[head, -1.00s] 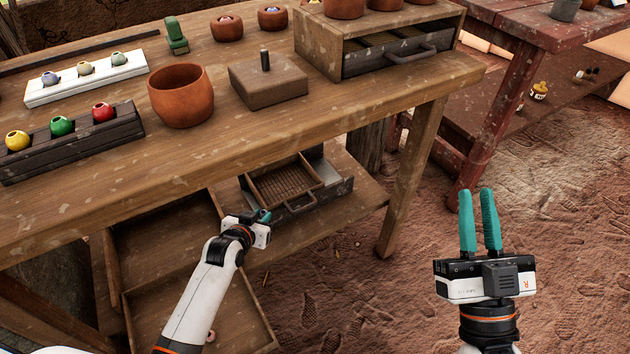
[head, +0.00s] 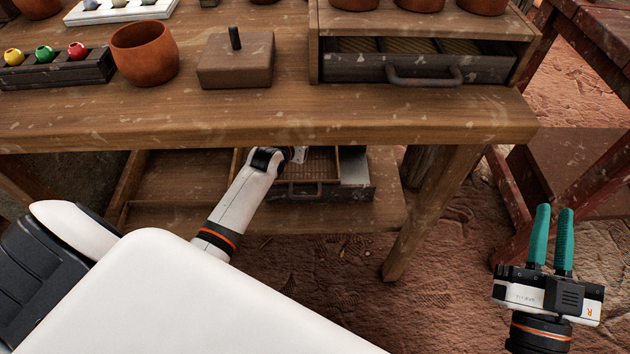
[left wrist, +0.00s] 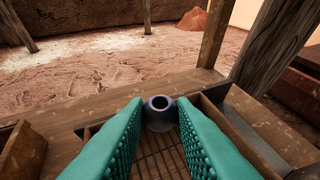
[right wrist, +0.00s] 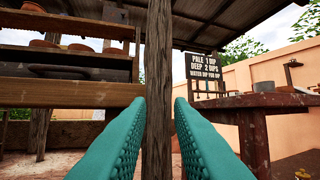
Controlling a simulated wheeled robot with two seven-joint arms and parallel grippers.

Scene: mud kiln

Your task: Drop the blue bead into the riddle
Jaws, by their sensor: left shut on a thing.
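A dark blue-grey bead (left wrist: 160,112) with a hole in its top sits between the fingertips of my left gripper (left wrist: 160,122), which is shut on it. Below the bead, the left wrist view shows the mesh floor of the riddle (left wrist: 163,152). In the head view the riddle (head: 323,158), a wooden frame with a mesh bottom, is on the low shelf, partly hidden by the table edge. My left arm reaches under the tabletop to its left side; the fingertips and bead are hidden there. My right gripper (head: 552,240) is open and empty, right of the table.
The tabletop edge (head: 260,132) overhangs the low shelf. A table leg (head: 430,205) stands right of the riddle. A dark bead rack (head: 60,70), a clay pot (head: 144,53), a lidded block (head: 235,62) and a drawer (head: 430,68) are on top. A red table is at right.

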